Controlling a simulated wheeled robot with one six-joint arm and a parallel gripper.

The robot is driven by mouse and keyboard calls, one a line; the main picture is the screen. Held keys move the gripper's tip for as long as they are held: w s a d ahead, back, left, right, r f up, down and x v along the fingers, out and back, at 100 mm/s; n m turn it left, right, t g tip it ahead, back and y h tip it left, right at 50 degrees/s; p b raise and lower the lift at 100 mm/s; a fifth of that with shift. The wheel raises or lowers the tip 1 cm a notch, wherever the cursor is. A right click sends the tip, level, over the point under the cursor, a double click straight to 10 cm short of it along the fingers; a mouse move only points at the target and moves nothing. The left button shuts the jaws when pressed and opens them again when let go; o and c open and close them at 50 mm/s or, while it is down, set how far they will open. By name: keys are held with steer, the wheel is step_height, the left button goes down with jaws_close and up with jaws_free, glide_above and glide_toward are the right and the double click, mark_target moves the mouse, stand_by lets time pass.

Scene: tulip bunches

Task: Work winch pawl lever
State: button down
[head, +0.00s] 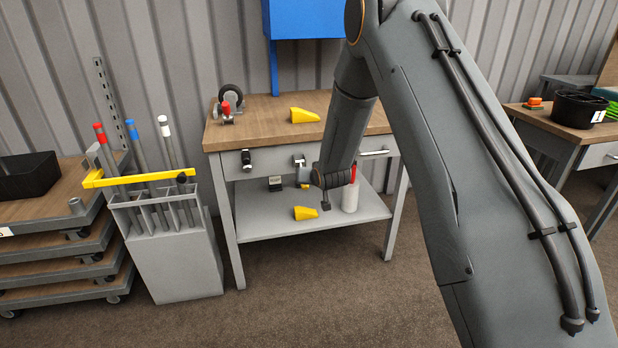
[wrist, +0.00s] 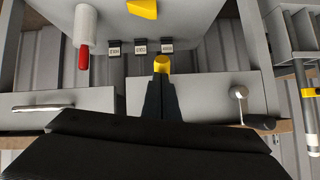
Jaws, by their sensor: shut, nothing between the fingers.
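A small grey fitting (head: 299,161) sits on the front of the workbench. A yellow-ended part (head: 304,185) shows just below it; it may be the pawl lever, but I cannot tell for sure. My gripper (head: 325,204) is shut and empty, in front of the bench, pointing down to the right of the yellow end. In the wrist view, my dark fingers (wrist: 160,82) are together and a yellow end (wrist: 161,64) shows right beyond their tips. I cannot tell whether they touch. My fingers and wrist hide whatever lies behind them, and the winch is not clearly visible.
The workbench (head: 262,108) carries a caster wheel (head: 231,97) and a yellow wedge (head: 304,115). Its lower shelf (head: 262,224) holds another wedge (head: 305,213) and a white red-topped cylinder (head: 350,197). A tool rack (head: 172,250) stands left. Floor in front is clear.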

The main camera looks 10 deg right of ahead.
steer(key=shift+s+d+f, duration=0.15)
steer(key=shift+s+f, duration=0.1)
steer(key=shift+f, duration=0.35)
steer(key=s+d+r+g+p, duration=0.2)
steer(key=s+r, duration=0.5)
steer(key=s, duration=0.9)
steer(key=s+d+r+g+h+p, duration=0.1)
steer(key=s+r+g+p, duration=0.4)
steer(key=s, duration=1)
steer(key=s+d+r+g+p, duration=0.3)
steer(key=s+r, duration=0.6)
steer(key=s, duration=0.7)
steer(key=shift+s+d+n+g+h, duration=0.3)
steer(key=shift+s+d+g+h, duration=0.1)
steer(key=shift+d, duration=0.2)
steer(key=shift+w, duration=0.1)
